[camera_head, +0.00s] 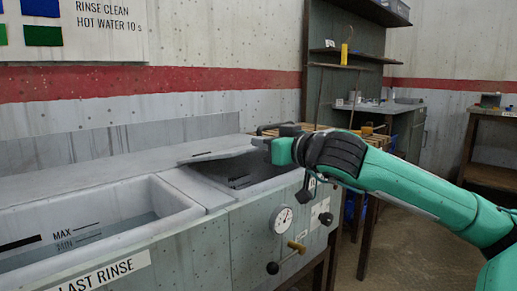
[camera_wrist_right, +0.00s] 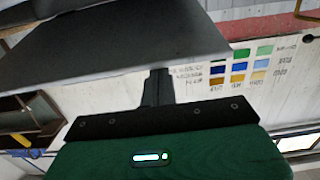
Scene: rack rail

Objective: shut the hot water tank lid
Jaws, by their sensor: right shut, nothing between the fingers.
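The hot water tank (camera_head: 255,205) is the right-hand grey basin, with a dial and a lever on its front. Its flat grey lid (camera_head: 215,155) stands partly open, tilted over the back of the tank, with the dark inside (camera_head: 240,172) showing below its front edge. My right gripper (camera_head: 264,143) is shut and empty at the lid's right side; whether it touches the lid is unclear. In the right wrist view the shut fingers (camera_wrist_right: 155,88) point at a large grey panel (camera_wrist_right: 125,45), which looks like the lid, close ahead. My left gripper is not in view.
The open rinse basin (camera_head: 95,235) with water lies left of the tank. A dial (camera_head: 282,219) and a lever with a dark knob (camera_head: 290,256) stick out from the tank front. Behind my right arm are a slatted wooden rack (camera_head: 375,138) and a shelf unit (camera_head: 345,67).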

